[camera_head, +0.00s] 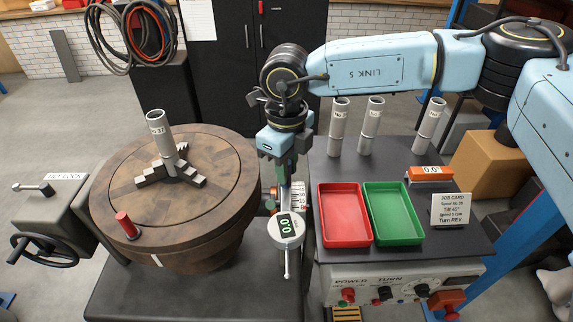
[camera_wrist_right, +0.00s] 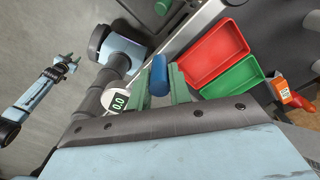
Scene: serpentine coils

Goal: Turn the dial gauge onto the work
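The dial gauge (camera_head: 286,228) is a round white gauge reading 0.0, with its stem pointing down. It hangs beside the right edge of the wooden round table (camera_head: 110,190), clear of the grey tube (camera_head: 158,135) upright in the stepped jaws (camera_head: 170,168). My right gripper (camera_head: 287,172) points down just above the gauge. In the right wrist view its green fingers are apart, with a blue cylindrical handle (camera_wrist_right: 159,76) between them; I see no clear grip. The gauge (camera_wrist_right: 118,101) shows left of the fingers there. My left gripper (camera_wrist_right: 70,62) appears only small in that view, its fingers seemingly apart.
A red tray (camera_head: 344,241) and a green tray (camera_head: 420,239) lie right of the gauge. Several grey tubes (camera_head: 370,125) stand behind them. A job card (camera_head: 451,210) and an orange readout (camera_head: 430,173) are farther right. A red-handled peg (camera_head: 126,224) rises from the table's front.

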